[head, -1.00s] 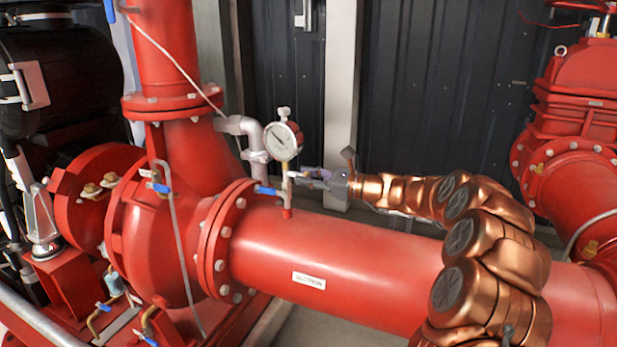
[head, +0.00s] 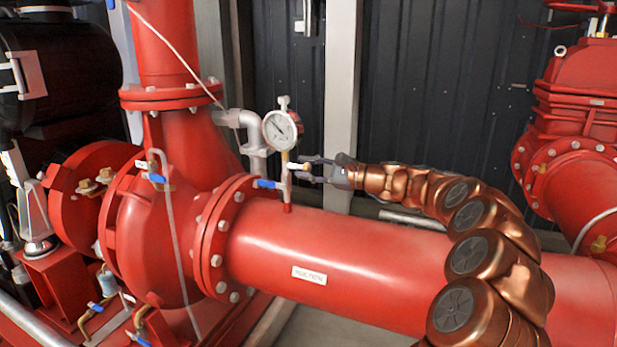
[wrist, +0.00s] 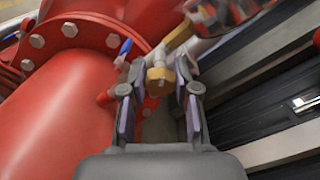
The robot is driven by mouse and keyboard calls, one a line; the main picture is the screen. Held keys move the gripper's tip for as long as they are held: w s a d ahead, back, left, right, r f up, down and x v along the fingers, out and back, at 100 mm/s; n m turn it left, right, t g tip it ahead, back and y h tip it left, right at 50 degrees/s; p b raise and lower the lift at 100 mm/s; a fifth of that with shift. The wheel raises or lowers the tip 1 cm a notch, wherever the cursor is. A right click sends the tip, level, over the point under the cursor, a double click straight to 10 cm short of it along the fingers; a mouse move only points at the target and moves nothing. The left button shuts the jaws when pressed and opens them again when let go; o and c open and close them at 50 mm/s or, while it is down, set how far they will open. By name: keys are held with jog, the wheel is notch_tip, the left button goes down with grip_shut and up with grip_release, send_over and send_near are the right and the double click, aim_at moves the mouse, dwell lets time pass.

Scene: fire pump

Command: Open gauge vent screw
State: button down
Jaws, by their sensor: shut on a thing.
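The pressure gauge (head: 282,130) has a white dial and stands on a thin riser above the red pipe. A blue-handled valve (head: 268,184) is on the riser below it. My gripper (head: 304,168) reaches in from the right, just below the gauge. In the wrist view, a small brass vent screw (wrist: 159,78) sits between the fingertips of my gripper (wrist: 159,90), and the jaws are shut on it. The blue lever (wrist: 124,47) shows just left of the fingers. The exact contact on the screw is hard to see.
The large red pipe (head: 335,255) runs below my arm. A bolted flange (head: 215,235) is left of the riser, and a grey pipe (head: 250,130) stands behind it. A pale post (head: 342,80) and dark wall panels (head: 430,85) are behind.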

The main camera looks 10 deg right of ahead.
jog(key=n+b, duration=0.4)
jog(key=shift+f, duration=0.3)
jog(key=n+b, duration=0.3)
jog(key=shift+w, duration=0.1)
jog(key=n+b, duration=0.6)
jog(key=shift+r+n, duration=0.25)
jog(key=shift+n, duration=0.05)
jog(key=n+b, duration=0.3)
jog(key=n, duration=0.1)
jog(key=shift+r+n+b, duration=0.1)
jog(key=shift+n+b, duration=0.2)
jog(key=n+b, duration=0.1)
jog(key=n, duration=0.1)
jog(key=shift+d+n, duration=0.1)
jog(key=shift+n, duration=0.2)
jog(key=n+b, duration=0.1)
jog(key=n, duration=0.3)
jog(key=shift+r, duration=0.1)
jog(key=shift+r+n+b, duration=0.1)
jog(key=shift+n+b, duration=0.35)
jog(key=shift+n, duration=0.25)
